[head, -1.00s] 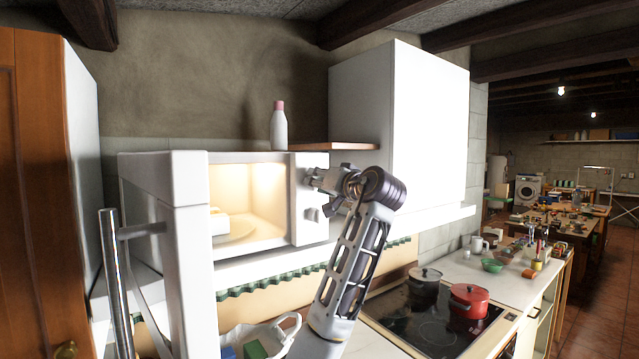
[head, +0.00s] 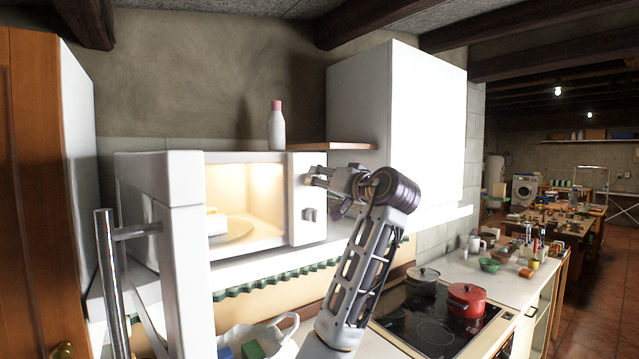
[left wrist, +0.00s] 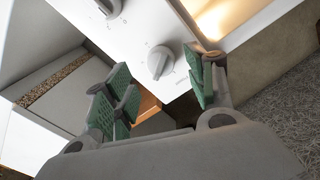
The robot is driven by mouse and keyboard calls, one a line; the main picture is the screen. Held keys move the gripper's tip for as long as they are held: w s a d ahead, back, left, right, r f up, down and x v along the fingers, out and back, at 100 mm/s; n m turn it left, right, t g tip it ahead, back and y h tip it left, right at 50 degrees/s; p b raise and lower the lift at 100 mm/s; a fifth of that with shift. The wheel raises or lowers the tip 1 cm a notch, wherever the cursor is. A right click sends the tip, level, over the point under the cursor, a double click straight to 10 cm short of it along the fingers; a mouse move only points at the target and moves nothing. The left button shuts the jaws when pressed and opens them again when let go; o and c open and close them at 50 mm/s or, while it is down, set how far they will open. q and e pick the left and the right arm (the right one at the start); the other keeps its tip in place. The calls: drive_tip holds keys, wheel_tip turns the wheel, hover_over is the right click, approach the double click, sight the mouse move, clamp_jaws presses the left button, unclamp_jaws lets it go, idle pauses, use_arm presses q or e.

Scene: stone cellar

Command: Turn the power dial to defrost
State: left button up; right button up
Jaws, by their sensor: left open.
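The white microwave (head: 226,157) has its door (head: 182,220) swung open and its cavity lit. Its right-hand panel carries two grey dials. The lower dial (head: 309,214) shows in the head view; the upper one is hidden behind my left gripper (head: 322,190). In the left wrist view, the nearer dial (left wrist: 160,62) appears between the green-padded fingers of my left gripper (left wrist: 162,82), beyond their tips. The other dial (left wrist: 106,6) is at the top edge. My left gripper is open and empty. The dial markings are too small to read. My right gripper is not in view.
A wooden shelf (head: 335,146) and a white wall cabinet (head: 428,125) are close beside the microwave. A bottle (head: 276,128) stands on top of it. Below are a hob (head: 432,332) with a red pot (head: 466,299) and a grey pot (head: 423,282).

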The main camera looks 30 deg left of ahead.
use_arm(q)
drive_tip(key=v, duration=0.8)
drive_tip(key=shift+d, duration=0.2)
drive_tip(key=shift+s, duration=0.1)
idle(0.3)
